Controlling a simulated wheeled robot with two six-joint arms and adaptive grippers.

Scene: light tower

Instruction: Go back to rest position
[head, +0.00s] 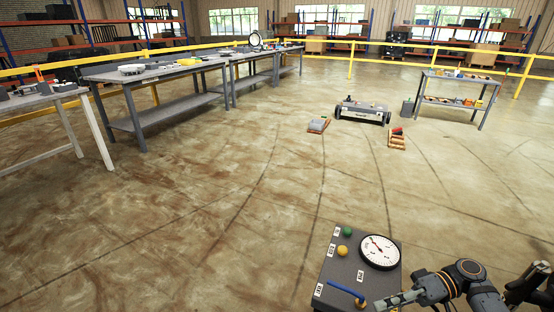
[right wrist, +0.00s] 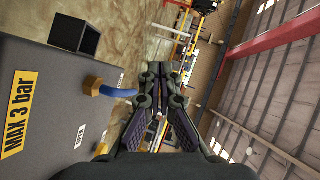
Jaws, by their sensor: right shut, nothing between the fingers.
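My right gripper (head: 385,302) is low in the head view, beside the front right of a grey box. In the right wrist view the right gripper (right wrist: 162,78) is shut and empty, apart from the blue lever. The grey box (head: 340,270) carries a round white gauge (head: 379,252), a green knob (head: 348,231), a yellow knob (head: 342,250) and a blue lever (head: 346,292). In the right wrist view the blue lever (right wrist: 118,93) sticks out of a brass fitting near a yellow "MAX 3 bar" label (right wrist: 20,113). My left gripper is not in view.
Long grey workbenches (head: 165,72) stand at the left and a small grey table (head: 453,102) at the back right. A wheeled machine (head: 362,112) sits on the floor between. A yellow railing (head: 410,61) runs behind.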

